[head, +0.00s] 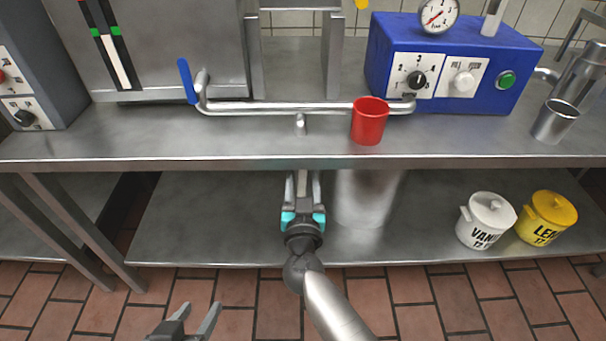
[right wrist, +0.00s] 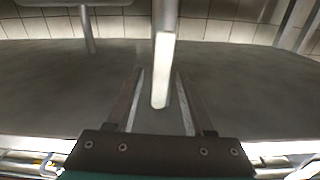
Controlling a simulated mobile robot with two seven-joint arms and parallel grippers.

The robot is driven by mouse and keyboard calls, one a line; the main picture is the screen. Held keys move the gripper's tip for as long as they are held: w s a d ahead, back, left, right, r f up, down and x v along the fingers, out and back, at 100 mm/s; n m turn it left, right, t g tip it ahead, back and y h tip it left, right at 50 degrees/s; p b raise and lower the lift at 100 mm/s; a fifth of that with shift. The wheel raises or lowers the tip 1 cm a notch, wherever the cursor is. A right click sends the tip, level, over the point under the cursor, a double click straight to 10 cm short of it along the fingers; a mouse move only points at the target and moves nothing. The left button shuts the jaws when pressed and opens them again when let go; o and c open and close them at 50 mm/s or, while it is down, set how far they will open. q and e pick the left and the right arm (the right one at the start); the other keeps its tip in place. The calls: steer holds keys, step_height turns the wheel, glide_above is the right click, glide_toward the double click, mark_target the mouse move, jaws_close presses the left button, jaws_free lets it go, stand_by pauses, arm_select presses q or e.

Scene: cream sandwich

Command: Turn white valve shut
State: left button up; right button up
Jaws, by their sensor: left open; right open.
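In the right wrist view a white bar (right wrist: 162,72), which looks like the white valve's handle, hangs down between my right fingers in the picture. I cannot tell whether they touch it. In the head view a short pale stub (head: 300,124) under the horizontal pipe appears to be the same part. My right gripper (head: 302,178) is open, at the counter's front edge, in line below that stub. My left gripper (head: 193,316) is open and empty at the bottom left of the head view, away from the counter.
A steel pipe (head: 270,108) with a blue lever (head: 187,81) runs above the steel counter (head: 240,140). A red cup (head: 369,121) stands right of the stub. A blue control box (head: 450,65) is behind it. White (head: 486,221) and yellow (head: 547,218) pots stand on the lower shelf.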

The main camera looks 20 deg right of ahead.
stand_by(0.3)
jaws_close()
stand_by(0.3)
stand_by(1.0)
